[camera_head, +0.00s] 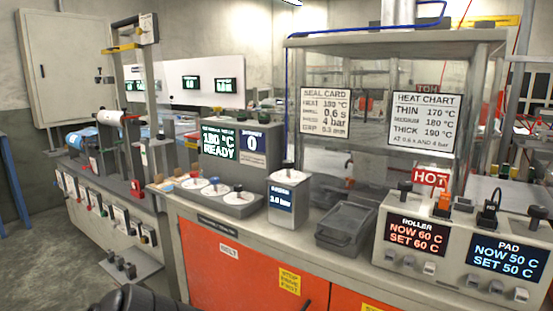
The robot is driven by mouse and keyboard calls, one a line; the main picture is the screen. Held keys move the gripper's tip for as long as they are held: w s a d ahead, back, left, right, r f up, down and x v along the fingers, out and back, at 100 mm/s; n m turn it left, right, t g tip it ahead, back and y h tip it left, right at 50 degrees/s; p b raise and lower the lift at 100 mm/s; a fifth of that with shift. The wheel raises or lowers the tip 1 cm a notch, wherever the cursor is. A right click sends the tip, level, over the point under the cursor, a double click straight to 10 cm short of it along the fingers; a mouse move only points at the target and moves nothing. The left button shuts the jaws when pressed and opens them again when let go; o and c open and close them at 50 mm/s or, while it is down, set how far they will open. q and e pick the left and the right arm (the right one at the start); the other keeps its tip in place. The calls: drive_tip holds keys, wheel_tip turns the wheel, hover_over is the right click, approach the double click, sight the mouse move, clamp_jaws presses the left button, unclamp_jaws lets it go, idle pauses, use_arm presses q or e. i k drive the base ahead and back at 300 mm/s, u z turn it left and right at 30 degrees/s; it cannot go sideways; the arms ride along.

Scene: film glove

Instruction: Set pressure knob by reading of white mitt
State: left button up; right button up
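A small grey box (288,208) with a dark display stands on the counter. The display seems to read 3.0 bar, but the digits are small. A black knob (288,166) sits on top of this box. The seal card (325,109) behind the glass lists heat, 0.6 s, 4 bar and a grip value. The heat chart (424,121) lists thin 170, medium 180 and thick 190 °C, at 0.6 s and 4 bar. I cannot make out a white mitt. No gripper fingers show; a dark rounded part, likely mine, is at the bottom edge.
Left of the box, a grey unit (258,180) reads 180 °C READY, with several dials before it. A dark tray (346,229) lies to the right. The roller and pad unit (455,226), beside a HOT sign (431,177), shows 60 C and 50 C.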

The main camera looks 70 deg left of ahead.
sight(288, 165)
drive_tip(key=u, duration=2.15)
